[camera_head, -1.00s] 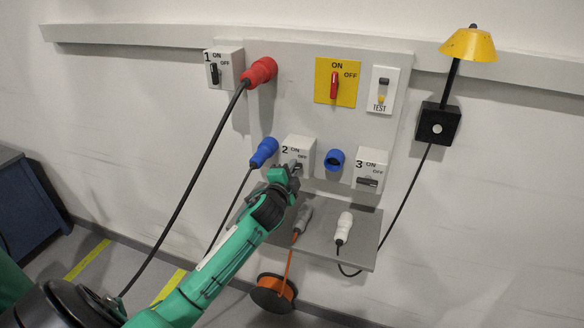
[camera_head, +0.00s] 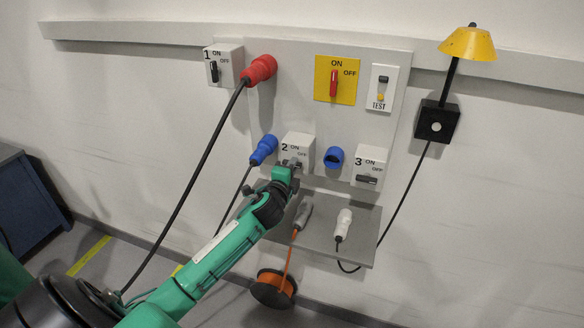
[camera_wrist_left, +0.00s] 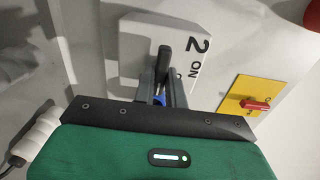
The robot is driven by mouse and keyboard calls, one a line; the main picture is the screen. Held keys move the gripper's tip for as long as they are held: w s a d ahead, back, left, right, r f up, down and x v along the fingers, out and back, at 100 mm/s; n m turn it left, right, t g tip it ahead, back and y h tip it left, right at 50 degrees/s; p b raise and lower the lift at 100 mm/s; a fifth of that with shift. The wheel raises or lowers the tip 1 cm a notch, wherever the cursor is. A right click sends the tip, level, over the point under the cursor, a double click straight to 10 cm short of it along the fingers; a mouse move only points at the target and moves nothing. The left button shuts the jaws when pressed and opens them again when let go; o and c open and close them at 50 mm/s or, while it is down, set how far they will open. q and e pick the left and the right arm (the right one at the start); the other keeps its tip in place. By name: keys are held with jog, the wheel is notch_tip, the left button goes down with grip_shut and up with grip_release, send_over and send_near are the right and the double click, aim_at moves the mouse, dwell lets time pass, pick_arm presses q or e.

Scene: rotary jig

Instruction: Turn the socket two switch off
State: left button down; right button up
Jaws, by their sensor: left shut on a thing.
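The socket two box (camera_head: 297,147) is white, marked 2, ON and OFF, low on the grey wall panel; it also shows in the left wrist view (camera_wrist_left: 140,46). My left gripper (camera_head: 291,164) is at its front. In the left wrist view the two fingers (camera_wrist_left: 163,88) are closed on the dark switch handle (camera_wrist_left: 163,58), one on each side. The handle's long side runs up and down in that view, at right angles to the way the ON mark lies toward the yellow plate. In the head view the gripper mostly hides the handle. My right gripper is in neither view.
A blue plug (camera_head: 264,149) sits left of box two, a blue socket (camera_head: 334,157) right of it. Box three (camera_head: 369,164) is farther right. The shelf (camera_head: 327,231) below holds a grey connector (camera_head: 302,215) and a white one (camera_head: 343,224). A red switch (camera_head: 334,83) is above.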

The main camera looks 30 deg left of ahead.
pick_arm(q)
jog(key=c, duration=1.4)
grip_release()
jog(key=shift+c, duration=0.2)
jog(key=b+v, duration=0.4)
jog(key=v, duration=1)
jog(key=shift+b, duration=0.35)
jog(key=shift+f, duration=0.1)
